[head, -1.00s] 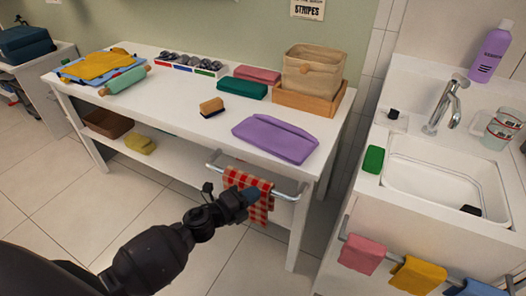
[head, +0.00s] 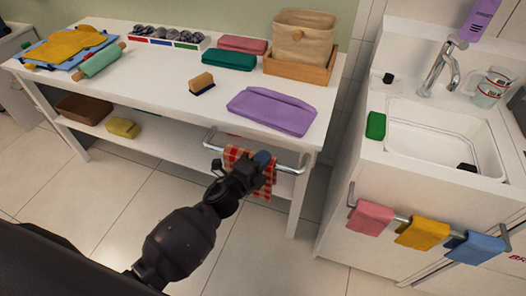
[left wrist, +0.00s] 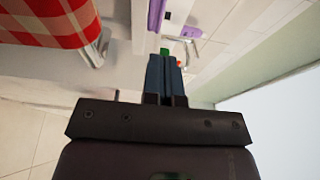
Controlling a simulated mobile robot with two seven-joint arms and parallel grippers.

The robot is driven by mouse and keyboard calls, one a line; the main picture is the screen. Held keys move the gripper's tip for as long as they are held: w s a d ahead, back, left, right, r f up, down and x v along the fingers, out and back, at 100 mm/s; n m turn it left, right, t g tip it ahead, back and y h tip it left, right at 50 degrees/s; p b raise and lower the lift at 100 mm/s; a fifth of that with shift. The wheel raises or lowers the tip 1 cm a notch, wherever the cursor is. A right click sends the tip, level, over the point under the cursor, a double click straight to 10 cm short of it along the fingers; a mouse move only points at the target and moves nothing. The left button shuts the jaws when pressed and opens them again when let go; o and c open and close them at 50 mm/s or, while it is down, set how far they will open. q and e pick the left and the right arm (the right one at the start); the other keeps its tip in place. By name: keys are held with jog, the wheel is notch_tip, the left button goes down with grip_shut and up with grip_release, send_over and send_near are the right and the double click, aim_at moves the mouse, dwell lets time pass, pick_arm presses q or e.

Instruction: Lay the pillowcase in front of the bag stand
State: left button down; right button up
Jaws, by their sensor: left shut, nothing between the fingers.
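No thing here is clearly labelled a pillowcase; a folded purple cloth (head: 272,111) lies flat on the white table, near its front right corner, and may be it. Behind it, a beige cloth bag (head: 304,38) stands in a wooden tray-like holder (head: 298,72), which may be the bag stand. My left gripper (head: 262,158) is shut and empty, in front of the table's rail and overlapping the red checked towel (head: 267,185) in the head view. In the left wrist view its blue fingers (left wrist: 164,76) are together. My right gripper is not in view.
The rail (head: 290,169) juts from the table's front. A teal cloth (head: 229,60), a pink cloth (head: 242,44) and a brush (head: 202,82) lie on the table. The sink counter (head: 372,152) stands to the right.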

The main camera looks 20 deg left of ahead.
aim_at(277, 124)
pick_arm(q)
jog(key=x, duration=0.3)
jog(key=a+x, duration=0.1)
jog(key=x, duration=0.2)
jog(key=b+x, duration=0.1)
jog(key=x, duration=0.3)
jog(key=shift+w+a+f, duration=0.15)
jog(key=shift+w+a, duration=0.15)
jog(key=shift+a, duration=0.1)
jog(key=shift+w+a, duration=0.35)
jog(key=shift+w, duration=0.3)
jog(key=shift+w+a+b, duration=0.2)
jog(key=shift+w+b, duration=0.1)
jog(key=shift+w, duration=0.1)
jog(key=shift+w+a, duration=0.4)
jog(key=shift+w, duration=0.6)
